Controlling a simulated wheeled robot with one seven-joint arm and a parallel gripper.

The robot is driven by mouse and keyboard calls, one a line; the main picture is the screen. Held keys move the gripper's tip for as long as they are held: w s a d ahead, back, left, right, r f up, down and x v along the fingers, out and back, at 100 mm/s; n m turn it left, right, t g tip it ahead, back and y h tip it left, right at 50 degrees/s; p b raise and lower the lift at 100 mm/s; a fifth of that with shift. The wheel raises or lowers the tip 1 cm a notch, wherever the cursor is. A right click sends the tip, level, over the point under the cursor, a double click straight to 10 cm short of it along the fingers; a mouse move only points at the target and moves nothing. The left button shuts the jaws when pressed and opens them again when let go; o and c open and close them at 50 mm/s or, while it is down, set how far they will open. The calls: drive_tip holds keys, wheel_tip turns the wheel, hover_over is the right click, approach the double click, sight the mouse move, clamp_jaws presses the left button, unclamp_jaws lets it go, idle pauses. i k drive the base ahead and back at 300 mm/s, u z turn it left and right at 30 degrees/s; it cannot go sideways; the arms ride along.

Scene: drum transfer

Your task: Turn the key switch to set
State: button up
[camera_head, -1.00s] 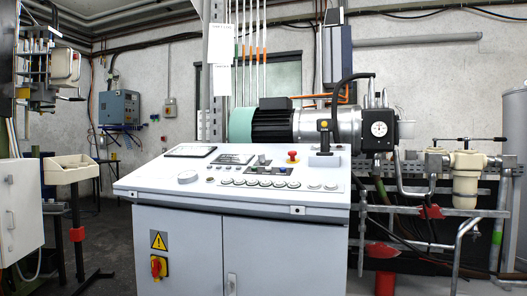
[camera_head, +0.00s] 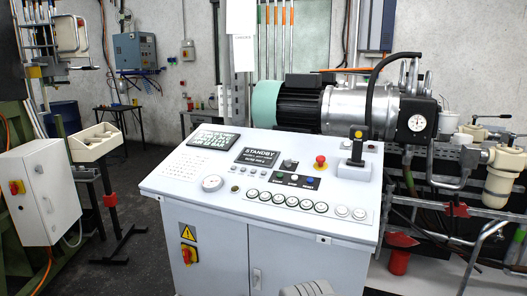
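The control panel (camera_head: 180,180) is the sloped white top of a cabinet in the middle of the view. A small dark knob on a light base (camera_head: 290,164) sits on it, between the "STANDBY" display (camera_head: 257,157) and a red mushroom button (camera_head: 320,161). It looks like the key switch, but it is too small to read its label or position. My gripper is not clearly in view. A grey ribbed shape shows at the bottom edge, and I cannot tell what part it is.
A black-handled lever (camera_head: 357,147) stands upright at the panel's right. A row of round white-ringed buttons (camera_head: 293,202) and a gauge (camera_head: 212,183) lie along the front. A motor (camera_head: 300,105) and piping stand behind and to the right. Floor is open left of the cabinet.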

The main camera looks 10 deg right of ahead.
sight(288, 162)
drive_tip(key=u, duration=0.55)
drive_tip(key=i, duration=1.8)
drive_tip(key=u, duration=0.3)
